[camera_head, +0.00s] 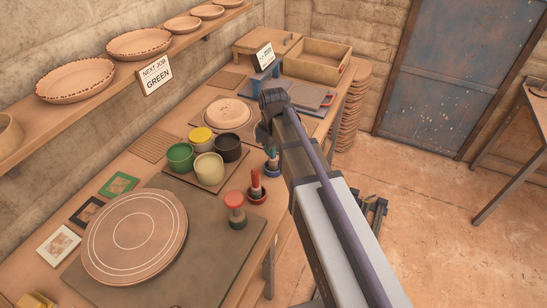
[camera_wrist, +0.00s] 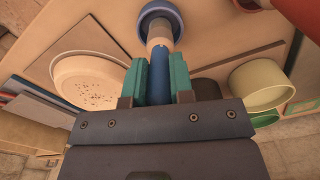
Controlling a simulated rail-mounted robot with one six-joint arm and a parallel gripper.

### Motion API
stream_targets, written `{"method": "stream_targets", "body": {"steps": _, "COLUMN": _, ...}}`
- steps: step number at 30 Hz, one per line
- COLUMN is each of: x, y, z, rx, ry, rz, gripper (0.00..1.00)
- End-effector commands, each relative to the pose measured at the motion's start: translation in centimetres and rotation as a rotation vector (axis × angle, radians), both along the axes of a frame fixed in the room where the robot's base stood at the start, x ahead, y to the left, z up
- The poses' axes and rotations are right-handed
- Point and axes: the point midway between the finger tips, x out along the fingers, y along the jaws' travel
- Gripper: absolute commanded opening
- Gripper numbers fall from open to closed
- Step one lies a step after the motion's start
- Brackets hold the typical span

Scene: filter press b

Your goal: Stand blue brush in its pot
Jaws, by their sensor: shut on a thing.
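My gripper (camera_wrist: 160,80) has its teal fingers shut on the blue handle of the blue brush (camera_wrist: 160,75). The brush's pale end points away from the fingers and overlaps the opening of the blue-rimmed pot (camera_wrist: 177,13). I cannot tell how deep the end sits in it. In the head view the blue pot (camera_head: 271,169) stands on the bench near its front edge, with my gripper (camera_head: 271,152) just above it. The brush is mostly hidden there.
A red brush (camera_head: 255,179) stands in a red pot (camera_head: 257,197) close by. A red-topped dark item (camera_head: 236,209) is nearer me. Several glaze pots, including a green one (camera_head: 180,157), stand behind left. A pale plate (camera_head: 228,112) lies beyond. A shelf sign (camera_head: 154,76) reads GREEN.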

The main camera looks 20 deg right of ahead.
Motion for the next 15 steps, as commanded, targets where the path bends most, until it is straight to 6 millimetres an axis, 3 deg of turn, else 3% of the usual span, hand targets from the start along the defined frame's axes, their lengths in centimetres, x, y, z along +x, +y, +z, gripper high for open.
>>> {"method": "stream_targets", "body": {"steps": 1, "x": 0.0, "y": 0.0, "z": -1.07, "rx": 0.0, "ry": 0.0, "rz": 0.0, "gripper": 0.0}}
{"method": "stream_targets", "body": {"steps": 11, "x": 0.0, "y": 0.0, "z": -1.03, "rx": 0.0, "ry": 0.0, "rz": 0.0, "gripper": 0.0}}
{"method": "stream_targets", "body": {"steps": 12, "x": 0.0, "y": 0.0, "z": -0.87, "rx": 0.0, "ry": 0.0, "rz": 0.0, "gripper": 0.25}}
{"method": "stream_targets", "body": {"steps": 15, "x": 0.0, "y": 0.0, "z": -0.83, "rx": 0.0, "ry": 0.0, "rz": 0.0, "gripper": 0.34}}
